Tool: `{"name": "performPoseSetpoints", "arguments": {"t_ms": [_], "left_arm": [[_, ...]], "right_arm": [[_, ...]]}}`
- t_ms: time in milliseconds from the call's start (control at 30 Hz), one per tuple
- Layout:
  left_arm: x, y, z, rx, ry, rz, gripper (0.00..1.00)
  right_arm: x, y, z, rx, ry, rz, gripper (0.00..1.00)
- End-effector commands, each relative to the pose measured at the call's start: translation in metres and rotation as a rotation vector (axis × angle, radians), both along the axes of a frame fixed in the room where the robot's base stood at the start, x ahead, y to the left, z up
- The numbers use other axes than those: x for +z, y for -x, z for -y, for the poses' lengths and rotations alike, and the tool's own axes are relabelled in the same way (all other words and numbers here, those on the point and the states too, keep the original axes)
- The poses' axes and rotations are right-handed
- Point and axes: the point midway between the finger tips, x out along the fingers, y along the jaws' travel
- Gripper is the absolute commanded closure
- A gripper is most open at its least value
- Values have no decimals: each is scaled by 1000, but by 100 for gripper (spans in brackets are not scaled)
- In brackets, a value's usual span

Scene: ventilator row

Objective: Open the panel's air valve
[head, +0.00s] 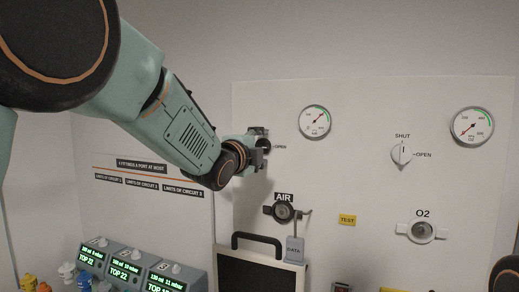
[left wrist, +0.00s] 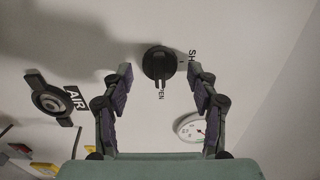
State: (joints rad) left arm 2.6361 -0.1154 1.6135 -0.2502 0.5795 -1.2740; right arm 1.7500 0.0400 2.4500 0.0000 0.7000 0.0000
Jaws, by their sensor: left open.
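The air valve is a dark round knob (left wrist: 158,63) on the pale panel (head: 365,180). In the left wrist view it sits between and just beyond the fingertips, with partly hidden SHUT and OPEN lettering beside it. My right gripper is not in view.
Below the valve are the AIR port (head: 284,212) and a DATA tag (head: 295,249). A pressure gauge (head: 314,121) is above right. A white SHUT/OPEN knob (head: 402,153) sits above the O2 port (head: 421,231). A dark-screened monitor (head: 262,272) and several display units (head: 178,280) stand below.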

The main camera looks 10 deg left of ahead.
Motion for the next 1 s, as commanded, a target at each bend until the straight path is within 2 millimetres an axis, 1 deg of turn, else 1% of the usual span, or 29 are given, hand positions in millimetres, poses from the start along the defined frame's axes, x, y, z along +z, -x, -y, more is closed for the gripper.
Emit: {"name": "performPoseSetpoints", "arguments": {"t_ms": [167, 267, 333, 467, 800, 1000], "left_arm": [[0, 1, 0, 0, 0, 0, 41], [0, 6, -1, 0, 0, 0, 41], [0, 13, -3, 1, 1, -2, 41], [1, 32, -6, 1, 1, 0, 41], [1, 87, -17, 1, 1, 1, 41], [1, 110, -22, 1, 1, 1, 41]], "right_arm": [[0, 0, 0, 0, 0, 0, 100], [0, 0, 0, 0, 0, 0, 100], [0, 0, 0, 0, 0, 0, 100], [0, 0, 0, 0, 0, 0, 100], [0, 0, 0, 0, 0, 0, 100], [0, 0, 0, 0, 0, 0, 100]]}}
